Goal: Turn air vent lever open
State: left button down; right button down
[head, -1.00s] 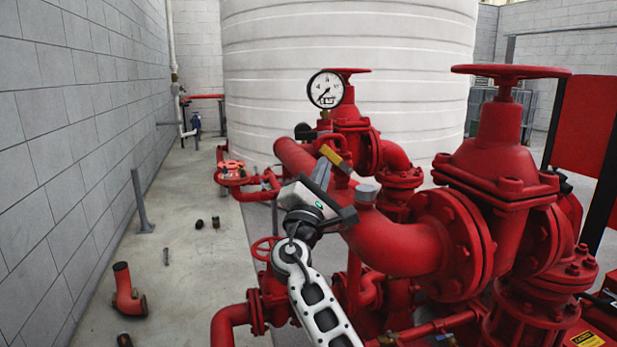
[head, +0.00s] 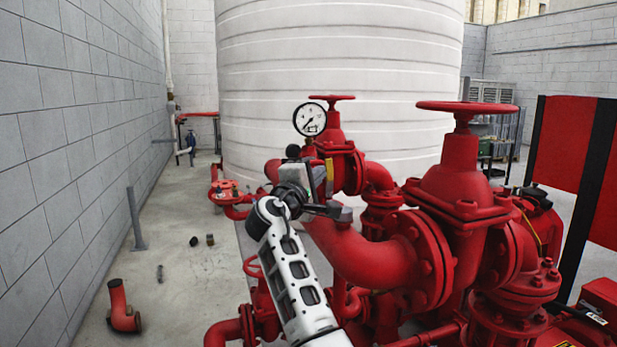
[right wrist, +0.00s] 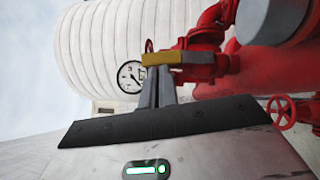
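A yellow bar, which looks like the air vent lever, shows at the fingertips in the right wrist view (right wrist: 177,59). In the head view it is a small, near-upright yellow strip (head: 329,169) below the gauge. My right gripper (right wrist: 158,72) has its grey fingers side by side with almost no gap, looking shut. The bar lies across their tips, touching or very close; I cannot see it held between them. In the head view my wrist hides part of this spot. My left gripper is not in view.
A pressure gauge (head: 310,119) stands just behind the gripper. A grey cap (head: 341,213) and thick red pipe (head: 365,255) are close on the right. A large red valve (head: 463,180) stands further right. Concrete floor at left is mostly clear, with a loose red elbow (head: 122,308).

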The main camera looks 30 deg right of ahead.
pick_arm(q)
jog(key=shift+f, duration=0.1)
pick_arm(e)
jog(key=shift+d+r, duration=0.2)
jog(key=shift+r, duration=0.2)
jog(key=shift+a, duration=0.1)
